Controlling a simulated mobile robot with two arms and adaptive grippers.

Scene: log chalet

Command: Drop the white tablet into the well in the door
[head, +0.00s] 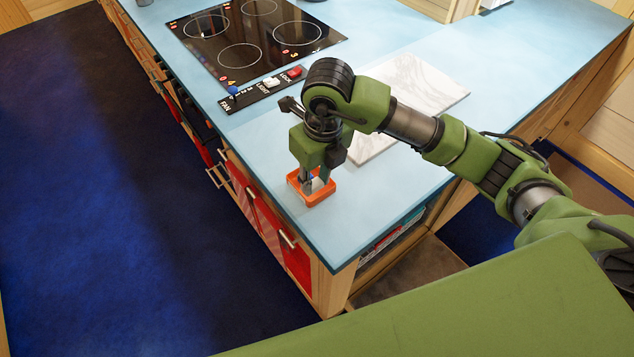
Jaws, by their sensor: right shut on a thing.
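My right gripper (315,184) points down into a small orange open tray (324,195) near the front corner of the blue worktop. Its fingers are shut on a small pale thing, taken to be the white tablet, low between the fingertips. The fingers and the tray walls hide most of it. A bit of blue also shows by the fingers. I see no door with a well in this view. My left gripper is not in view.
A white marbled board (415,85) lies behind my right gripper. A black hob (265,38) and a strip of labelled switches (262,90) are farther back. The worktop (260,150) left of the tray is clear. Red-fronted drawers (270,220) face the dark blue floor.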

